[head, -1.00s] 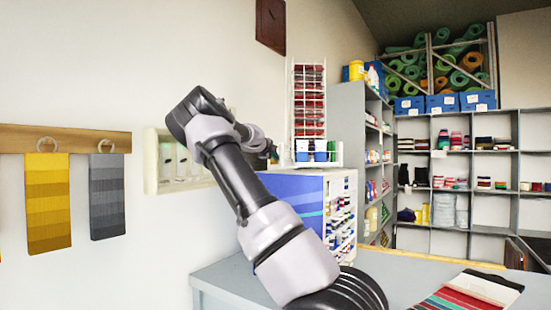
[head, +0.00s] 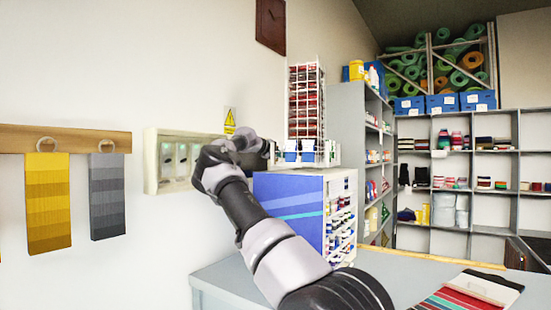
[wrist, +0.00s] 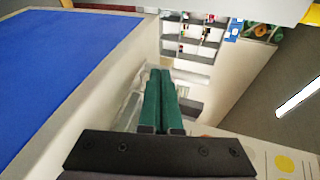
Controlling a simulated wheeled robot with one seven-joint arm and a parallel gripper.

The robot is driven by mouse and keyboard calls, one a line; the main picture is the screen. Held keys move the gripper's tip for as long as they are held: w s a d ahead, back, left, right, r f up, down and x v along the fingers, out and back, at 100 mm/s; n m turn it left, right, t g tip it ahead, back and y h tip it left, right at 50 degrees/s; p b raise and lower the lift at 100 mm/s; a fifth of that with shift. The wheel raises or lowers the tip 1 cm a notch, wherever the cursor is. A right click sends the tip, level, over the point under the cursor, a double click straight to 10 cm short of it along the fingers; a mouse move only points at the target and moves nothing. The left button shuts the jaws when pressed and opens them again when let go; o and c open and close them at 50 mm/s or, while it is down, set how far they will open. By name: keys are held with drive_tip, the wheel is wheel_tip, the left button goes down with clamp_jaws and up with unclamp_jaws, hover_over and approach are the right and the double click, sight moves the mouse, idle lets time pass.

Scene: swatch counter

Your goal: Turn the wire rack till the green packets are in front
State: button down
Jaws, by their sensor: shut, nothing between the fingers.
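The white wire rack (head: 320,105) stands on top of a blue-sided cabinet in the head view. Red packets (head: 303,100) fill the side that shows most, and a second side shows narrowly at its right. I see no green packets on it; its far sides are hidden. Its low base tray holds blue and white pieces (head: 291,151). My gripper (head: 271,152) is at the left edge of the rack's base; I cannot tell whether it touches. In the wrist view its green fingers (wrist: 160,75) are together with nothing between them.
The cabinet (head: 287,192) stands on a grey counter (head: 228,280) below the rack. A pale switch panel (head: 165,165) is on the wall to the left, close to my arm. Grey shelves (head: 352,120) stand behind at the right. A fabric sample card (head: 490,285) lies at the counter's right.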

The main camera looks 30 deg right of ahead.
drive_tip(key=shift+d+m+g, duration=0.7)
drive_tip(key=shift+d+g, duration=0.2)
drive_tip(key=shift+d, duration=0.15)
